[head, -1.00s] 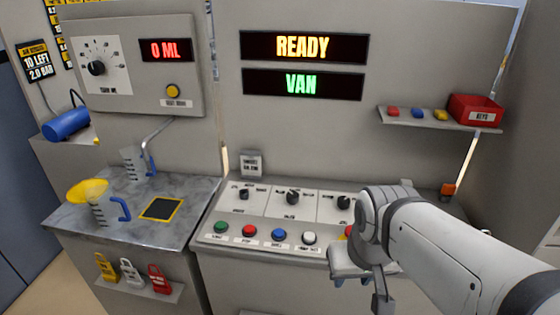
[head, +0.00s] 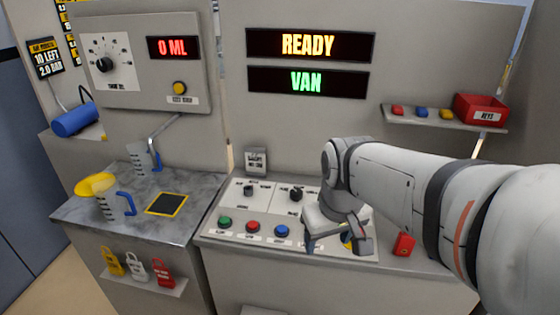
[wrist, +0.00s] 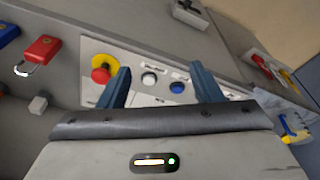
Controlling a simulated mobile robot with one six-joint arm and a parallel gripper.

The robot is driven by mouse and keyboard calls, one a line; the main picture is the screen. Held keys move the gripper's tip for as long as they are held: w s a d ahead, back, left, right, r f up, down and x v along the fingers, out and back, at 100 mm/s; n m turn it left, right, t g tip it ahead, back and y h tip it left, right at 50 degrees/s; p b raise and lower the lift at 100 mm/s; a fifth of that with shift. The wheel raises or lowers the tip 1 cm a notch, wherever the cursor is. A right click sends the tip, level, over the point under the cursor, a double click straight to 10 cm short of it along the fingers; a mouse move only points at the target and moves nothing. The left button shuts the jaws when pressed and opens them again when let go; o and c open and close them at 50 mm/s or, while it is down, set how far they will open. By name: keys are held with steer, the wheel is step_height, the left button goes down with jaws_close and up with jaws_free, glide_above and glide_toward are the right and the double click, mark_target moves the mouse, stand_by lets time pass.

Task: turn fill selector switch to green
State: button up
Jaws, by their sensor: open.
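The sloped control panel (head: 222,207) carries dark rotary switches. The left switch (head: 249,190) and middle switch (head: 296,195) show in the head view; the right one is hidden behind my arm. Their labels are too small to read, so I cannot tell which is the fill selector. My gripper (head: 336,243) is open and empty over the right part of the panel, right of the switches in view. In the wrist view my gripper (wrist: 162,85) has its fingers spread, with a white button (wrist: 149,79) and a blue button (wrist: 177,87) between them.
Green (head: 225,221), red (head: 253,227) and blue buttons line the panel's front. A red mushroom button (wrist: 102,74) on yellow is beside one finger in the wrist view. A red padlock (head: 404,244) is at right. Jugs stand on the left counter (head: 75,212). Displays read READY and VAN.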

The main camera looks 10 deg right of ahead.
steer(key=w+r+n+g, duration=0.1)
steer(key=w+n, duration=0.4)
steer(key=w, duration=1.1)
steer(key=n+g, duration=0.1)
steer(key=n, duration=0.6)
glide_above(296, 191)
steer(key=f, duration=0.6)
steer(key=shift+s+f, duration=0.25)
steer(key=shift+f, duration=0.1)
steer(key=shift+w+f, duration=0.15)
steer(key=shift+f, duration=0.15)
step_height(296, 191, down, 7)
steer(key=shift+f+p, duration=0.2)
steer(key=shift+p, duration=0.25)
steer(key=shift+c, duration=0.5)
steer(key=c, duration=0.9)
